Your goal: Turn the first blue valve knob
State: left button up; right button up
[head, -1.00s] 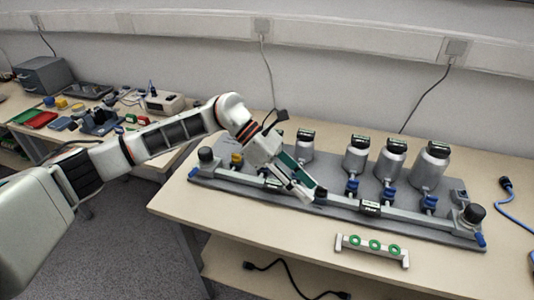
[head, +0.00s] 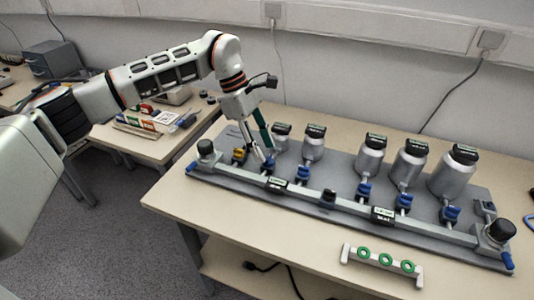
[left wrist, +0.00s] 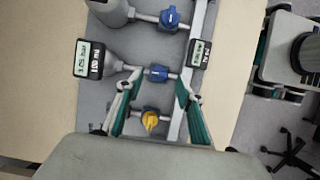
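The first blue valve knob (head: 269,166) sits on the rig's pipe below the leftmost small metal vessel (head: 281,136). My left gripper (head: 265,156) is at this knob, pointing down. In the left wrist view the first blue knob (left wrist: 158,73) shows between the tips of the two spread fingers (left wrist: 157,82), with gaps on both sides. The gripper is open and holds nothing. A yellow knob (head: 238,155) is left of it; it also shows in the left wrist view (left wrist: 150,120). My right gripper is out of view.
More blue knobs (head: 303,174) line the pipe to the right, each below a metal vessel (head: 370,156). A grey base plate (head: 340,172) carries the rig. A white holder with green rings (head: 385,262) lies in front. The table front is otherwise clear.

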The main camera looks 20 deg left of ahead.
aim_at(268, 160)
pick_arm(q)
jog(key=x, duration=0.2)
jog(key=shift+d+f, duration=0.1)
jog(key=shift+f, duration=0.15)
jog(key=shift+d+f, duration=0.1)
grip_shut()
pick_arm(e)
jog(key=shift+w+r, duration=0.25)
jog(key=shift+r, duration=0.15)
